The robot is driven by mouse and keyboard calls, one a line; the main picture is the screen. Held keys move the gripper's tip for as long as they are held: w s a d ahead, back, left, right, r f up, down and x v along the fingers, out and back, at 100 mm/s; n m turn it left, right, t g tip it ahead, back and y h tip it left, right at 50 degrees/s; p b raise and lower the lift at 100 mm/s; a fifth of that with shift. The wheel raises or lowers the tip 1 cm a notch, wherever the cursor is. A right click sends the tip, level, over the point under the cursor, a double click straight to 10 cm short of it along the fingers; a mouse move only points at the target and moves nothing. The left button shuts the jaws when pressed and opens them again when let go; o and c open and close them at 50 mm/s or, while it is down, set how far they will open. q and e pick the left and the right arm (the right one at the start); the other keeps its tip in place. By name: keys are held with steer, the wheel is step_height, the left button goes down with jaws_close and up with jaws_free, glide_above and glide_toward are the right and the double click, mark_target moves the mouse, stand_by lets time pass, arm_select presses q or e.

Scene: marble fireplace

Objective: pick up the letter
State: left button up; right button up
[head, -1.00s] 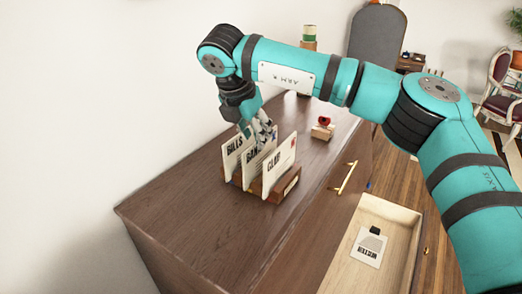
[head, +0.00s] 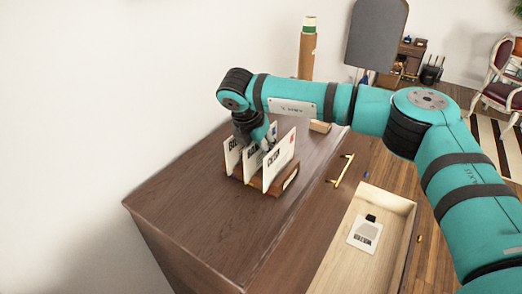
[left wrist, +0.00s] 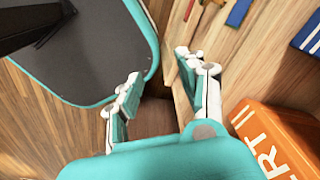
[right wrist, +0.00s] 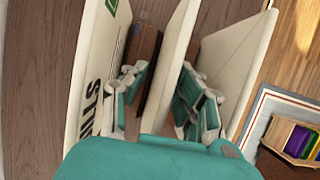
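Three cream letters stand upright in a wooden letter rack (head: 248,181) on the brown cabinet: a back one (head: 232,158), a middle one (head: 251,162) and a front one (head: 280,162) with a red mark. My right gripper (head: 266,143) points down among them. In the right wrist view, its open fingers (right wrist: 160,98) lie on either side of the middle letter (right wrist: 172,60); I cannot tell if they touch it. The outer letters flank the fingers. My left gripper (left wrist: 160,90) is open and empty above the floor, outside the head view.
An open drawer (head: 326,273) at the front right holds a card (head: 364,236). A brass handle (head: 341,169) sticks out beside it. The cabinet top (head: 190,212) is clear in front of the rack. In the left wrist view, an orange box (left wrist: 275,130) is close by.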

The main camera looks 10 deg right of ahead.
jaws_close()
steer(key=shift+r, duration=0.1)
